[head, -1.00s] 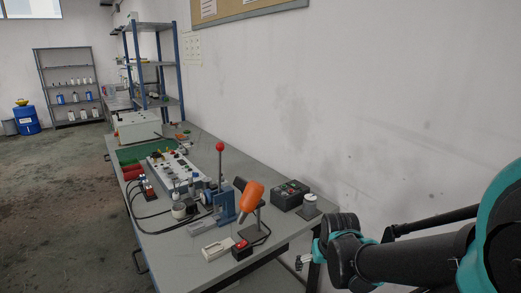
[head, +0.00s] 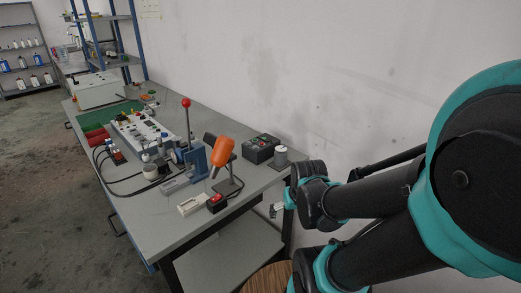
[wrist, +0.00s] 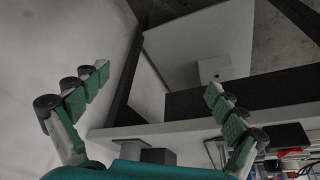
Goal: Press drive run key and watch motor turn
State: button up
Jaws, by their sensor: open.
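A dark control box (head: 261,148) with small coloured keys on its top sits near the back right of the workbench (head: 150,238). Its key labels are too small to read. A grey cylinder (head: 281,156) stands just right of it at the bench's corner; I cannot tell whether it is the motor. In the wrist view my gripper (wrist: 158,87) is open and empty, its two green-padded fingers spread wide. In the head view the arm's end is at the right, beyond the bench's right end and apart from the box; the fingers are mostly hidden there.
A red-knobbed lever (head: 186,104) and an orange tool on a stand (head: 222,151) rise left of the box. A red switch (head: 216,203) lies at the front. A white wall runs behind. A wooden round top (head: 266,278) is below the bench's near end.

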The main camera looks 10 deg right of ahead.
grip_shut()
dwell(0.5)
dwell(1.2)
